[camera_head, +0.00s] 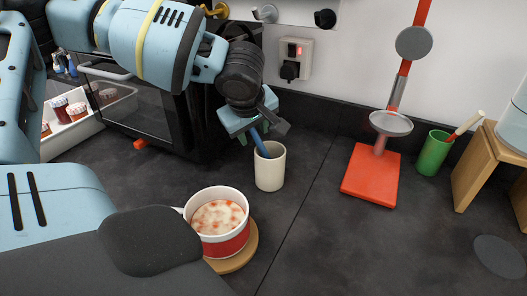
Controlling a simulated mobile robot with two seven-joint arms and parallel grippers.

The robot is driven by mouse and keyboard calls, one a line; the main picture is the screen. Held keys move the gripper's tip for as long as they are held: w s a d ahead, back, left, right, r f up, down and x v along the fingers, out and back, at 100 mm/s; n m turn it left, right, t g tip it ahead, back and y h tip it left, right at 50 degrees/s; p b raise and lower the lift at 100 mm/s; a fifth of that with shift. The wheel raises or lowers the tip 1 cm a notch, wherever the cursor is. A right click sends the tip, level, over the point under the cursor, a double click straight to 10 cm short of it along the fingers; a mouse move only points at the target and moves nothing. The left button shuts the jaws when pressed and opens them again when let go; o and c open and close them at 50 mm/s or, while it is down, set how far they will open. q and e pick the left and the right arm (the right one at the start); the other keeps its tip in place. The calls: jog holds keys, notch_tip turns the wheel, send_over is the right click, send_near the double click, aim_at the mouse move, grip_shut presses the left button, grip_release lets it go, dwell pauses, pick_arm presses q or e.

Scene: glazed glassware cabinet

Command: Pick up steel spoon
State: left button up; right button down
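My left gripper (263,134) points down just above a cream-white cup (270,170) that stands on the dark counter. A blue stick-like handle (260,144) leans in the cup, its top end right at the gripper's fingers. I cannot tell whether the fingers are closed on it. Its lower end is hidden inside the cup, so I cannot tell whether it is the steel spoon. No spoon bowl shows clearly. My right gripper is not in view.
A red-and-white pot (222,240) of food sits on a round wooden board (245,258) near the cup. A red-based stand (370,178), a green cup (433,153) with a pale-handled utensil (465,126), and a wooden stand (480,165) are right. A dark oven (135,100) is behind left.

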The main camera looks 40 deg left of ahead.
pick_arm(q)
jog(key=shift+w+a+f, duration=0.2)
jog(key=shift+w+f, duration=0.1)
jog(key=shift+f, duration=0.35)
jog(key=shift+c, duration=0.4)
grip_shut()
jog(key=shift+r, duration=0.15)
